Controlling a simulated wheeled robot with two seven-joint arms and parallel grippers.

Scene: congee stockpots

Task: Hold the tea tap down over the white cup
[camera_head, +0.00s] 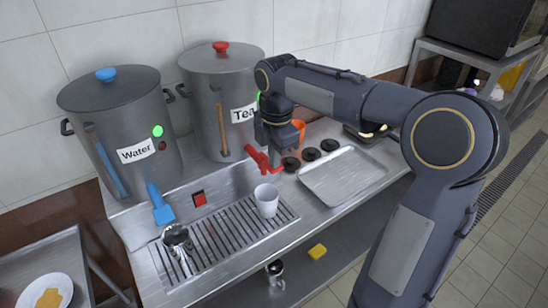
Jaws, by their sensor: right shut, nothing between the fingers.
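The tea stockpot (205,95) is a steel pot with a red lid knob and a "Tea" label, partly hidden by my right arm. Its red tap (262,160) sticks out at the front, above the drip grate. The white cup (266,203) stands upright on the grate, just below the tap. My right gripper (277,160) is shut and empty, pointing down at the red tap. Its fingertips overlap the tap in the picture; whether they touch it I cannot tell. My left gripper is out of view.
The water stockpot (115,115) with its blue tap (160,205) stands at the left. A shiny metal vessel (176,238) is on the drip grate (225,237). A metal tray (342,178) lies to the right.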

